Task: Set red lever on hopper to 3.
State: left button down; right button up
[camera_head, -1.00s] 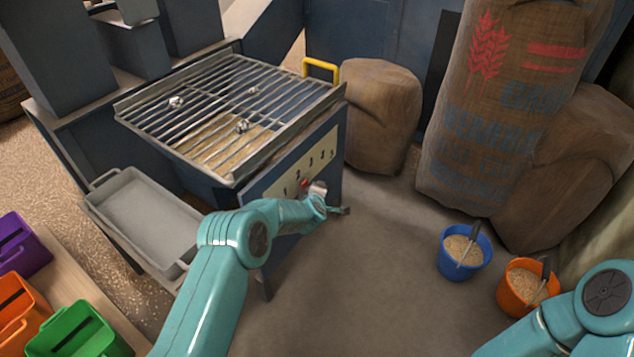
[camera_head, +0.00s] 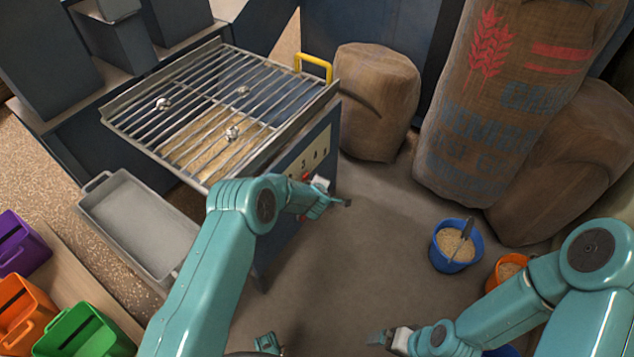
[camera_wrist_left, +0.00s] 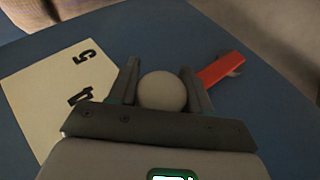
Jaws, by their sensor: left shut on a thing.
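My left gripper (camera_head: 328,203) is at the lever. In the left wrist view its fingers (camera_wrist_left: 162,88) are shut around the pale round knob (camera_wrist_left: 162,92), with the red bar (camera_wrist_left: 220,68) running out to the right. The plate (camera_wrist_left: 45,95) there shows a 5 and part of a 4. The lever's exact setting is hidden. My right gripper (camera_head: 383,338) is low over the floor, apart from the hopper; its jaws are unclear.
The hopper's grate (camera_head: 225,105) has several shiny pieces on it. A grey tray (camera_head: 138,222) is at its left. Sacks (camera_head: 375,100) stand behind. A blue bucket (camera_head: 456,246) and an orange bucket (camera_head: 507,268) stand at the right. Colored bins (camera_head: 82,330) are at lower left.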

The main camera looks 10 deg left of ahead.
pick_arm(q)
jog(key=shift+w+r, duration=0.1)
jog(key=shift+r, duration=0.1)
jog(key=c, duration=0.8)
grip_release()
jog(key=shift+c, duration=0.2)
jog(key=shift+o, duration=1.3)
jog(key=p+v, duration=0.4)
jog(key=v, duration=1.2)
jog(key=shift+r, duration=0.15)
